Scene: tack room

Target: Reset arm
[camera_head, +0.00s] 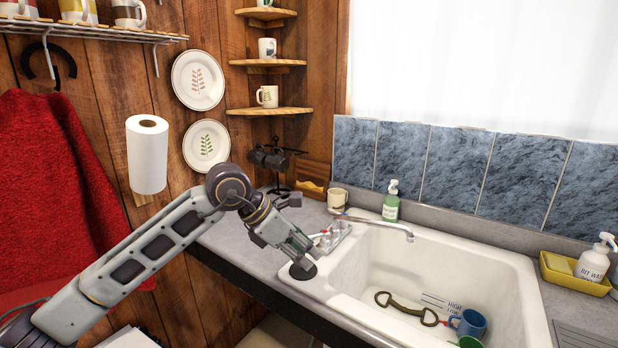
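My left arm comes in from the lower left, bends at a dark round joint, and reaches down to the right. Its gripper (298,262) is over the counter at the left rim of the white sink (345,280), close to the faucet (372,226). I cannot tell whether it touches the rim. The fingers are small and seen at an angle, so I cannot tell whether they are open or shut. My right arm and gripper are not in view.
A cream mug (337,198) and green soap bottle (391,203) stand behind the faucet. A paper roll (147,157) and red cloth (55,190) hang left.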

